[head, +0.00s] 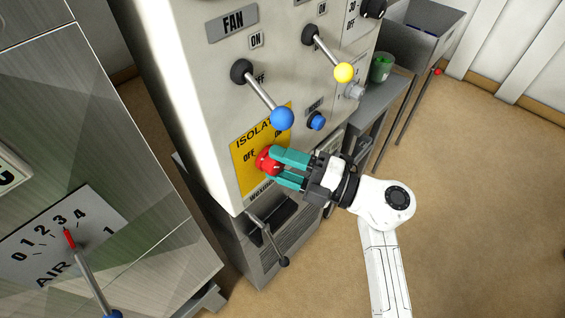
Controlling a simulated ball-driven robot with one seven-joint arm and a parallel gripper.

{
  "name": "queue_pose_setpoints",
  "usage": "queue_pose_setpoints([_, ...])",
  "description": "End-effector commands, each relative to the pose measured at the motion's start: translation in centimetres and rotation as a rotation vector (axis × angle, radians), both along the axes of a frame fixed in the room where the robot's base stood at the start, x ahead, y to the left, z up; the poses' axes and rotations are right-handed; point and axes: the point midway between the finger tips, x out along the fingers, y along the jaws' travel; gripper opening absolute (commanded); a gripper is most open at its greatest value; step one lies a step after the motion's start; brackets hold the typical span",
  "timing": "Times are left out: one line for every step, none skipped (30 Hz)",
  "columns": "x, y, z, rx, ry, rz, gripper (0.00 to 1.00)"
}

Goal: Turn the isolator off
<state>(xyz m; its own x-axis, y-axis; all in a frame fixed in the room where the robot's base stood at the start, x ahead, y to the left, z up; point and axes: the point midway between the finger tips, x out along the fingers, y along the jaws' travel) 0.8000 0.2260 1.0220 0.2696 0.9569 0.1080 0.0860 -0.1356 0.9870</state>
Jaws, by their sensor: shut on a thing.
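The isolator is a red knob (265,160) on a yellow plate (243,178) marked ISOLATOR, with OFF printed to the left and an ON label partly hidden at the upper right. The plate is low on the front of the cream control panel. My gripper (281,168) has its teal fingers closed on the red knob, reaching in from the right. The fingers hide part of the knob and plate, so I cannot tell which way the knob points.
Just above are a blue-ball lever (281,117), a blue button (317,121) and a yellow-ball lever (343,72). A black-ended handle (268,241) sticks out below. An AIR dial panel (65,235) stands left. Open floor (480,200) lies right.

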Motion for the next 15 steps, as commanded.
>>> queue_pose_setpoints([0.04, -0.06, 0.02, -0.01, -0.012, -0.002, 0.19])
queue_pose_setpoints([0.04, -0.06, 0.02, -0.013, -0.018, -0.001, 0.19])
queue_pose_setpoints([0.04, -0.08, 0.03, -0.019, -0.025, -0.002, 0.19])
queue_pose_setpoints([0.03, -0.07, 0.02, -0.023, -0.03, -0.001, 0.19])
queue_pose_setpoints([0.03, -0.07, 0.02, -0.026, -0.033, -0.001, 0.19])
queue_pose_setpoints([0.04, -0.06, 0.01, -0.029, -0.038, -0.002, 0.19])
queue_pose_setpoints([0.03, -0.06, 0.01, -0.031, -0.039, -0.001, 0.19])
queue_pose_setpoints([0.03, -0.05, 0.0, -0.033, -0.042, -0.001, 0.19])
queue_pose_setpoints([0.02, -0.05, -0.01, -0.035, -0.043, -0.001, 0.19])
queue_pose_setpoints([0.02, -0.05, -0.01, -0.035, -0.044, -0.001, 0.19])
queue_pose_setpoints([0.02, -0.04, -0.01, -0.036, -0.044, -0.001, 0.19])
queue_pose_setpoints([0.01, -0.03, -0.01, -0.036, -0.045, -0.001, 0.19])
queue_pose_setpoints([0.01, -0.03, -0.02, -0.036, -0.045, 0.0, 0.19])
queue_pose_setpoints([0.01, -0.03, -0.02, -0.036, -0.045, 0.0, 0.19])
queue_pose_setpoints([0.0, -0.02, -0.01, -0.036, -0.045, 0.0, 0.19])
